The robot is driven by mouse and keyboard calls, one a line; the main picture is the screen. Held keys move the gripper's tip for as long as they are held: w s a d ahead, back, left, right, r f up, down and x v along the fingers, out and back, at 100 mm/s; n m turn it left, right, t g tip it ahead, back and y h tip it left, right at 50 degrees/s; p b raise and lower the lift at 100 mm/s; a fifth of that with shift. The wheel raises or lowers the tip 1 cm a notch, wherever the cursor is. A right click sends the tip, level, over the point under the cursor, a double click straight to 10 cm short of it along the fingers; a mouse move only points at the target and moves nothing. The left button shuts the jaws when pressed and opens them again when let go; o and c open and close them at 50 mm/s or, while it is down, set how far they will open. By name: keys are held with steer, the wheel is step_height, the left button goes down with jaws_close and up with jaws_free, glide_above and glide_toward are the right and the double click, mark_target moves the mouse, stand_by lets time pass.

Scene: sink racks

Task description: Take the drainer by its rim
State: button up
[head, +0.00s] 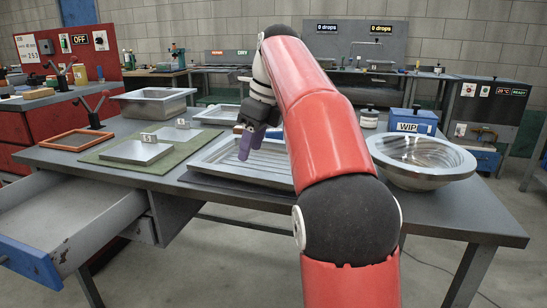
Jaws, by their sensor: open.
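A wide, shallow grey metal tray with a ribbed floor, which looks like the drainer (222,171), lies flat on the workbench near its front edge. My red arm hides its right part. My gripper (252,143) has purple fingers and points down over the tray's left-middle part. The fingers are apart with nothing seen between them. I cannot tell how high the fingertips are above the tray or whether they touch it.
A green mat (110,157) with flat metal plates lies left of the tray, beside an orange frame (77,140). A deep metal basin (152,104) stands behind. A round metal bowl (421,160) and blue WIP box (412,121) stand right. An open drawer (75,218) juts out front left.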

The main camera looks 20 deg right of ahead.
mark_target(242, 172)
steer(key=b+x, duration=0.1)
steer(key=x, duration=0.5)
steer(key=shift+a+f+b, duration=0.2)
steer(key=shift+a+b, duration=0.1)
steer(key=shift+b, duration=0.1)
steer(key=shift+r, duration=0.1)
jaws_close()
